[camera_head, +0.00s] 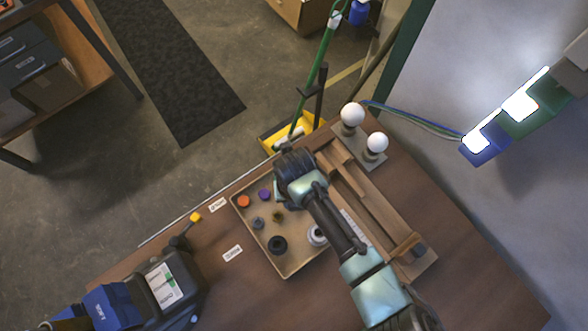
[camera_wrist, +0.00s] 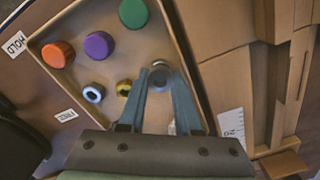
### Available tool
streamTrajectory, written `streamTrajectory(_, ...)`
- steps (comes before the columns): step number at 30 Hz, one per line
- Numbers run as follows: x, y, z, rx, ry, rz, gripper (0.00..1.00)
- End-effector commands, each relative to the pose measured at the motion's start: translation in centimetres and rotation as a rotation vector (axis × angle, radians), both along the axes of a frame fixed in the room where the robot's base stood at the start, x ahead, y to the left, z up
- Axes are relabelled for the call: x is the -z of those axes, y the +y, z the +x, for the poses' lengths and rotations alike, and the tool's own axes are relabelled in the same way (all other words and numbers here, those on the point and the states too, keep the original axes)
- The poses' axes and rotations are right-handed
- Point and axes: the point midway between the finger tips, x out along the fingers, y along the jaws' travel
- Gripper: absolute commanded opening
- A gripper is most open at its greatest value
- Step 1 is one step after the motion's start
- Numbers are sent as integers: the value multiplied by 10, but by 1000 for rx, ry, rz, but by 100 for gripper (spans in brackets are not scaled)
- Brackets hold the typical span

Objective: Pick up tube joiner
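A small grey round part (camera_wrist: 159,76), which looks like the tube joiner, shows between my fingertips in the wrist view. My gripper (camera_wrist: 161,72) has a finger on each side of it, with a gap between the fingers. I cannot tell whether the fingers press on the part or only stand around it. In the head view my gripper (camera_head: 297,182) is over the upper right part of the shallow tray (camera_head: 292,274) and hides the grey part. A grey-blue ring (camera_wrist: 94,92) and a brass piece (camera_wrist: 124,88) lie in the tray left of the fingers.
Orange (camera_wrist: 58,54), purple (camera_wrist: 99,45) and green (camera_wrist: 133,13) caps lie in the tray. A black ring (camera_head: 277,245) and a white part (camera_head: 317,235) are near its lower end. Wooden rails (camera_head: 380,205) stand to the right; two white bulbs (camera_head: 352,114) stand behind.

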Motion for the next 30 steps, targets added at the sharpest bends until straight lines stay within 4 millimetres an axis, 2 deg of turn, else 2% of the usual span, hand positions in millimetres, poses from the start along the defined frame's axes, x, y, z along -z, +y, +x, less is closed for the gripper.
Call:
streamTrajectory(1,0,0,0,0,0,0,17)
streamTrajectory(4,0,0,0,0,0,0,0)
streamTrajectory(17,-6,0,1,-1,-2,0,0)
streamTrajectory(20,-19,-1,1,-1,-4,-1,0)
streamTrajectory(30,-82,0,1,-3,-3,-2,0)
